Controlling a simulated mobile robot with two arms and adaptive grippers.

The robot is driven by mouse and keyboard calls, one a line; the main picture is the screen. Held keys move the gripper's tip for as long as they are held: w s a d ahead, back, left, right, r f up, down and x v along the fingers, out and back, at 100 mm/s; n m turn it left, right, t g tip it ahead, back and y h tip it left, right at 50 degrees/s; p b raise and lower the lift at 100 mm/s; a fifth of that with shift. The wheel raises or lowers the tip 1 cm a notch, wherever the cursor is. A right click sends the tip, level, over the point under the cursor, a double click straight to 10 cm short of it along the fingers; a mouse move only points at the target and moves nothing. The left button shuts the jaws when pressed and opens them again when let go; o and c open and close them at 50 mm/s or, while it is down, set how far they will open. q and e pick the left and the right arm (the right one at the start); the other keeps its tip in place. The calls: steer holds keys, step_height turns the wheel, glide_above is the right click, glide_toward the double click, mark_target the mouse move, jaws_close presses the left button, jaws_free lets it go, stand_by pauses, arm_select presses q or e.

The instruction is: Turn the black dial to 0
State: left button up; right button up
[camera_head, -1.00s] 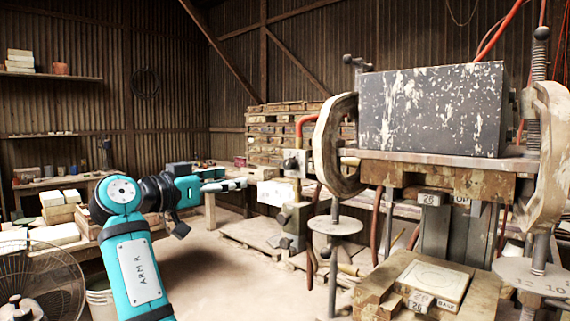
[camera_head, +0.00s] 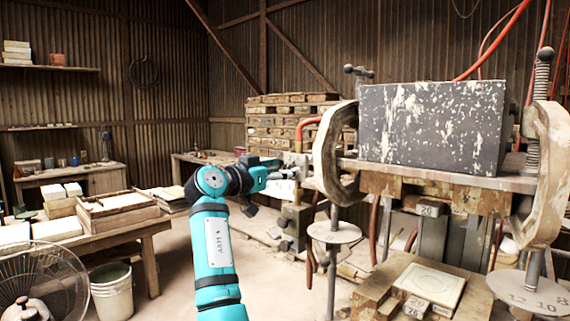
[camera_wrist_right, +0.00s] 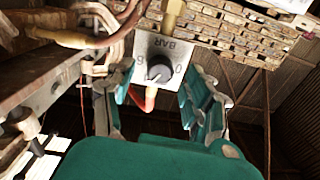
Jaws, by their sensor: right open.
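The black dial (camera_wrist_right: 160,68) sits on a pale plate (camera_wrist_right: 150,47) marked BAR, 0 and 6 in the right wrist view. A small light mark shows on the dial, but I cannot tell which number it points to. My right gripper (camera_wrist_right: 158,88) is open, with one finger on each side of the dial in that view. I cannot tell whether they touch it. In the head view my right gripper (camera_head: 284,169) is at the pale plate left of the press and hides the dial. My left gripper is not in view.
The press with its dark scraped block (camera_head: 432,125) and curved wooden side (camera_head: 335,152) stands right of the gripper. A round metal plate (camera_head: 334,233) is below. Orange hoses (camera_head: 498,40) hang above. A fan (camera_head: 45,285) and bucket (camera_head: 112,290) stand at the left.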

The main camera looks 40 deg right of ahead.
steer(key=shift+d, duration=0.75)
jaws_close()
